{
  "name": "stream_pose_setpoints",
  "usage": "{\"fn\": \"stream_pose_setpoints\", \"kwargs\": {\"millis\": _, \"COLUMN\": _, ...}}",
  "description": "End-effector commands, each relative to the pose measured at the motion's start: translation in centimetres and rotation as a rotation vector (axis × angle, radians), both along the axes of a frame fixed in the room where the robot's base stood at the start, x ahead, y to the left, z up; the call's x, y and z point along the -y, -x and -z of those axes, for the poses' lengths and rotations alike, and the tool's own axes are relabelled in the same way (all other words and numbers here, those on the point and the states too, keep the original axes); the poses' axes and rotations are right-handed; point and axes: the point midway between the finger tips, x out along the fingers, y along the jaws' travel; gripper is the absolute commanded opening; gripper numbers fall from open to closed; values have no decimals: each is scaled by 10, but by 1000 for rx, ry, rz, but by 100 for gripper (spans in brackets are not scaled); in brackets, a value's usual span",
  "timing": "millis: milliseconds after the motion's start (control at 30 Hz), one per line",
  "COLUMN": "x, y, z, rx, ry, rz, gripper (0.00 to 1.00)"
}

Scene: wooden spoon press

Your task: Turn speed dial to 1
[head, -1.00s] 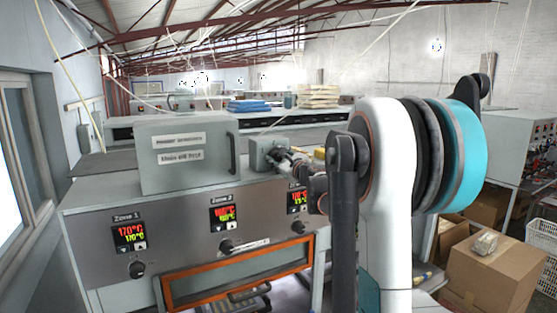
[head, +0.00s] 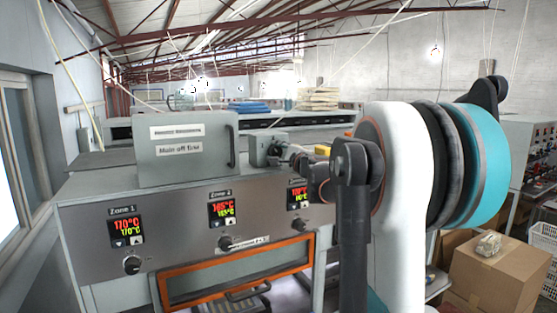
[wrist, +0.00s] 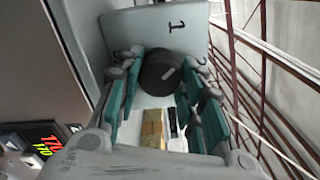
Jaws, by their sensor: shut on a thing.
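The speed dial (wrist: 157,72) is a round black knob with a short white pointer line, on a pale grey box (wrist: 135,24) marked with a "1". In the wrist view the pointer slants up and to the right. My gripper (wrist: 164,66) has its teal-padded fingers on both sides of the dial and is shut on it. In the head view the small grey box (head: 264,149) stands on the machine top, with my gripper (head: 288,157) at its right side. The dial itself is too small and covered to make out there.
A larger grey box (head: 184,160) with two labels and a handle stands left of the dial box. The machine's front panel (head: 75,239) carries zone displays and black knobs. A yellow block (head: 322,150) is behind my arm. Cardboard boxes (head: 497,275) stand at the right.

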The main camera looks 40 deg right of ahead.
Motion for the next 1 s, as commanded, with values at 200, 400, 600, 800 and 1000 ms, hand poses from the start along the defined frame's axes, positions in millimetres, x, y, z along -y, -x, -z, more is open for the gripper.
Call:
{"fn": "stream_pose_setpoints", "kwargs": {"millis": 200, "x": 0, "y": 0, "z": 2, "rx": -41, "ry": 167, "rz": -1, "gripper": 11}}
{"fn": "stream_pose_setpoints", "kwargs": {"millis": 400, "x": 0, "y": 0, "z": 2, "rx": -67, "ry": 278, "rz": -1, "gripper": 11}}
{"fn": "stream_pose_setpoints", "kwargs": {"millis": 600, "x": 0, "y": 0, "z": 1, "rx": -83, "ry": 341, "rz": -1, "gripper": 11}}
{"fn": "stream_pose_setpoints", "kwargs": {"millis": 800, "x": 0, "y": 0, "z": 1, "rx": -88, "ry": 365, "rz": -1, "gripper": 11}}
{"fn": "stream_pose_setpoints", "kwargs": {"millis": 1000, "x": -1, "y": 0, "z": 1, "rx": -89, "ry": 367, "rz": -1, "gripper": 11}}
